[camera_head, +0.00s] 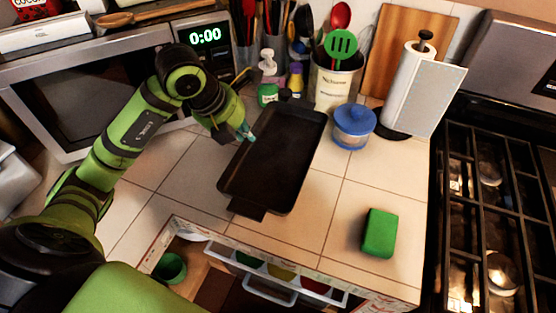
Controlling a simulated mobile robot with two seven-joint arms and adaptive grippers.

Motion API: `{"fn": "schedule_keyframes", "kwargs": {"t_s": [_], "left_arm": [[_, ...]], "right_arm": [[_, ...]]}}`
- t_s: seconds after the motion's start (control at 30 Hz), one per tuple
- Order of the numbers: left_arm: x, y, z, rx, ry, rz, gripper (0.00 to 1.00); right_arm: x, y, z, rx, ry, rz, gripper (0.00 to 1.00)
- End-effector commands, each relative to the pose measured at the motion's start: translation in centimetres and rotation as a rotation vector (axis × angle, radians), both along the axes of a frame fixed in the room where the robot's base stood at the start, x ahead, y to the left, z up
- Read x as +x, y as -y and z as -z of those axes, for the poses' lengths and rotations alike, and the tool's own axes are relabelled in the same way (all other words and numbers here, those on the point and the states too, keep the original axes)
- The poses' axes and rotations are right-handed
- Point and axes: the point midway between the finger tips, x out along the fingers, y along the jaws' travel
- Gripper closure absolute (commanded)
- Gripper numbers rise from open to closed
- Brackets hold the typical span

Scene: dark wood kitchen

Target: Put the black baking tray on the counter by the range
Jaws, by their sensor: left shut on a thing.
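The black baking tray (278,155) lies on or just above the tiled counter (345,215), in the middle of the view; I cannot tell whether it touches the tiles. It is a long rectangle with a tab handle at its near end. My left gripper (246,134) is at the tray's left long edge and is shut on that rim. The range (490,190), with black grates and burners, stands at the right, beyond the counter's right edge. My right gripper is not in view.
A blue-lidded jar (353,127) stands right of the tray. A green sponge (379,233) lies near the front right. A paper towel holder (415,90), utensil crock (334,82) and soap bottles (268,78) line the back. An open drawer (270,283) is below the front edge.

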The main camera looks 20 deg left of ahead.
Motion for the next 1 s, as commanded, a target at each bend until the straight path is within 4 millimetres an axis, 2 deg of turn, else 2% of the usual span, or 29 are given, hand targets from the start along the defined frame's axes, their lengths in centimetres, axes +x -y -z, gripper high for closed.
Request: {"fn": "schedule_keyframes", "kwargs": {"t_s": [0.03, 0.1, 0.2, 0.33, 0.57, 0.83, 0.87, 0.9, 1.0], "left_arm": [[-0.1, 0.0, 1.0, -0.002, -0.005, 0.0, 1.0], [-0.1, 0.1, 2.2, -0.004, -0.005, 0.0, 1.0], [0.0, 0.0, 3.4, -0.002, -0.001, 0.001, 1.0], [0.0, 0.0, 4.5, -0.003, -0.001, 0.001, 1.0], [0.0, 0.0, 7.6, -0.003, -0.002, 0.002, 1.0], [0.0, 0.0, 8.1, -0.001, 0.003, 0.003, 1.0], [0.0, 0.0, 8.2, 0.0, -0.001, 0.004, 0.81], [0.0, 0.0, 8.2, 0.0, -0.001, 0.004, 0.69], [0.0, 0.0, 8.2, 0.0, 0.0, 0.003, 0.69]], "right_arm": [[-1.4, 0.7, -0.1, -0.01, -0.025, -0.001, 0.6], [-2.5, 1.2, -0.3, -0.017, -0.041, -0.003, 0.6], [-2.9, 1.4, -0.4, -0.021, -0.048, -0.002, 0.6], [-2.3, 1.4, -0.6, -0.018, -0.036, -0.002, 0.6], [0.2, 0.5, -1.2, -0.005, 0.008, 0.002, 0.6], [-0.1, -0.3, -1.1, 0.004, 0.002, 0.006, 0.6], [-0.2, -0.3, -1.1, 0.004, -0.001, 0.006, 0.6], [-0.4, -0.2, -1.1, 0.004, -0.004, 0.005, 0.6], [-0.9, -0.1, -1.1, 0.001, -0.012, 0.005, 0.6]]}}
